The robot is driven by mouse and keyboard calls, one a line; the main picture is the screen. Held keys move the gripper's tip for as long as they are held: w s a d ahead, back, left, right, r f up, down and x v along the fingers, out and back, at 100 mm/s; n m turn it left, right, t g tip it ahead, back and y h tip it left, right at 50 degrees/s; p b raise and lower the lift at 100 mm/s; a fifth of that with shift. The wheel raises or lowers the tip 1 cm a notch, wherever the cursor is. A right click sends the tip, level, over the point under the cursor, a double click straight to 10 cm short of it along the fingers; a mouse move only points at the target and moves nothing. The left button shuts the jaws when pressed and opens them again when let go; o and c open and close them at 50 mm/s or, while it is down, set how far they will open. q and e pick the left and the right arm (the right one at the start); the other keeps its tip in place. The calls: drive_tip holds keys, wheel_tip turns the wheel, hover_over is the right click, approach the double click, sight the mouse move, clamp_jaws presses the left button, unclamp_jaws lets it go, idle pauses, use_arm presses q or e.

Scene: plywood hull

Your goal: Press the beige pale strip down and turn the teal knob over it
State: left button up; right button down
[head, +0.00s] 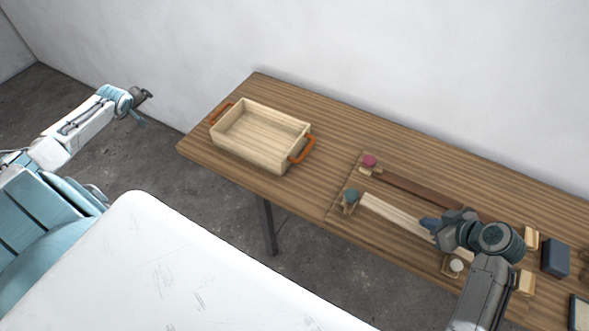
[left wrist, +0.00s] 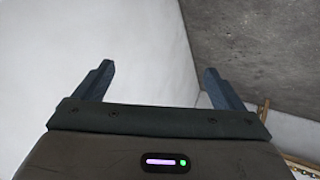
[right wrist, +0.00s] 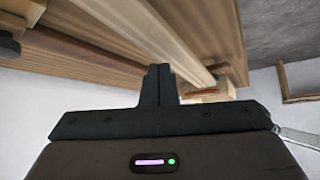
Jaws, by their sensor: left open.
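The beige pale strip (head: 393,216) lies lengthwise on the board on the table. Its right part is hidden by my right gripper. The teal knob (head: 351,196) stands at the strip's left end, on a small wooden piece; whether it overlaps the strip I cannot tell. My right gripper (head: 428,224) is at the strip's right part, its fingertips at or just above it. In the right wrist view its fingers (right wrist: 158,72) are together with nothing visible between them, beside a pale strip (right wrist: 152,38). My left gripper (left wrist: 160,78) is open and empty, away from the table at left.
A dark brown strip (head: 425,190) with a pink knob (head: 369,160) lies behind the pale one. A white knob (head: 456,265) sits near the front right. A wooden tray (head: 245,152) with orange handles stands at left. Blocks, including a dark blue one (head: 555,258), stand at right.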

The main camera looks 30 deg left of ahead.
use_arm(q)
drive_tip(key=w+d+r+n+t, duration=0.15)
drive_tip(key=w+r, duration=0.25)
drive_tip(key=r, duration=0.8)
drive_tip(key=w+r+n, duration=0.3)
drive_tip(key=r, duration=0.9)
drive_tip(key=n+g+h, duration=0.5)
drive_tip(key=g+h, duration=0.1)
drive_tip(key=h, duration=0.4)
approach(351, 199)
drive_tip(key=shift+m, duration=0.25)
drive_tip(key=x, duration=1)
